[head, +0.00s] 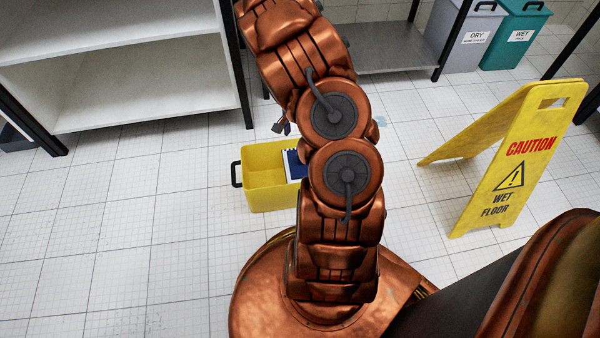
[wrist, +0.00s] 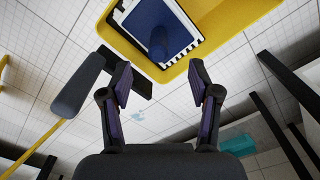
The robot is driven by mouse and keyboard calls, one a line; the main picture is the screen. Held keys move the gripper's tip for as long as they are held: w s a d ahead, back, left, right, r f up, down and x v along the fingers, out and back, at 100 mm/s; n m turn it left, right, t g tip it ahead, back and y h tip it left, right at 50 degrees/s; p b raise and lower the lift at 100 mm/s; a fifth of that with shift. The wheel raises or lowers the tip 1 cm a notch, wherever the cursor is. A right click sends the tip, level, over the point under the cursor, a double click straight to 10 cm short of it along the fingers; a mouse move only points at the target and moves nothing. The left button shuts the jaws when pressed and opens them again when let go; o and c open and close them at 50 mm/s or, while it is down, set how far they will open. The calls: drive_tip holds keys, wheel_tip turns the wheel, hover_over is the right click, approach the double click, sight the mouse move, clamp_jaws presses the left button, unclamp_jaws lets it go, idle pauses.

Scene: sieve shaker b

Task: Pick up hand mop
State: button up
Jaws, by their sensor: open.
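A blue item with a cylindrical blue handle, which looks like the hand mop (wrist: 160,40), lies in a yellow bin, over a white piece with black edge marks. In the head view the hand mop (head: 294,164) is partly hidden by my arm. The yellow bin (head: 268,188) stands on the floor, and its rim shows in the wrist view (wrist: 215,40). My gripper (wrist: 160,88) is open and empty, with its two fingers apart and the hand mop beyond their tips. In the head view only a dark bit of the gripper (head: 281,127) shows beside my arm.
A yellow caution sign (head: 515,165) stands at right. A white shelf unit (head: 140,85) is at back left. A grey bin (head: 468,40) and a teal bin (head: 513,40) stand at back right.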

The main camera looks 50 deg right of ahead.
drive_tip(key=shift+m, duration=0.3)
drive_tip(key=f, duration=0.1)
drive_tip(key=d+f+b, duration=0.1)
drive_tip(key=f, duration=0.3)
drive_tip(key=shift+s+d, duration=0.1)
drive_tip(key=shift+d, duration=0.15)
drive_tip(key=shift+d+f+b, duration=0.15)
drive_tip(key=shift+f+b, duration=1.75)
drive_tip(key=shift+f, duration=1.95)
clamp_jaws()
